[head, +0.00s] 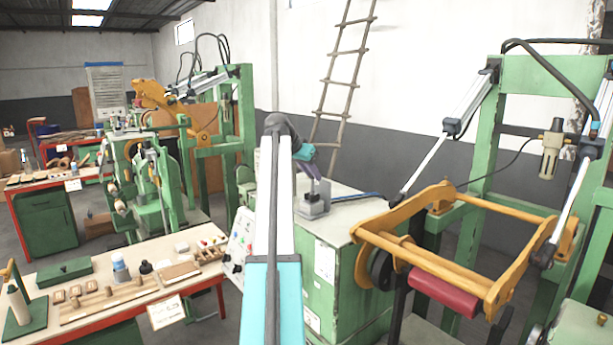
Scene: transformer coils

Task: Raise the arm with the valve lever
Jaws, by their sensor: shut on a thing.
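The valve (314,206) is a grey block on top of the green cabinet, left of the yellow arm. Its lever (318,188) sticks up, tilted to the left. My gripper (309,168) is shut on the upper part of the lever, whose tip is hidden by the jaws. The yellow arm (440,257) is a frame on the green machine at the right. It carries a dark red roller (443,292) and hangs roughly level, tilted down toward the front right. Pneumatic cylinders (459,118) with silver rods run from the green posts to it.
The green cabinet (345,277) has a control panel (240,245) on its left side. A workbench (150,290) with bottles and wooden parts stands at the left front. A wooden ladder (345,80) leans on the wall behind. Another green machine (150,185) stands at the back left.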

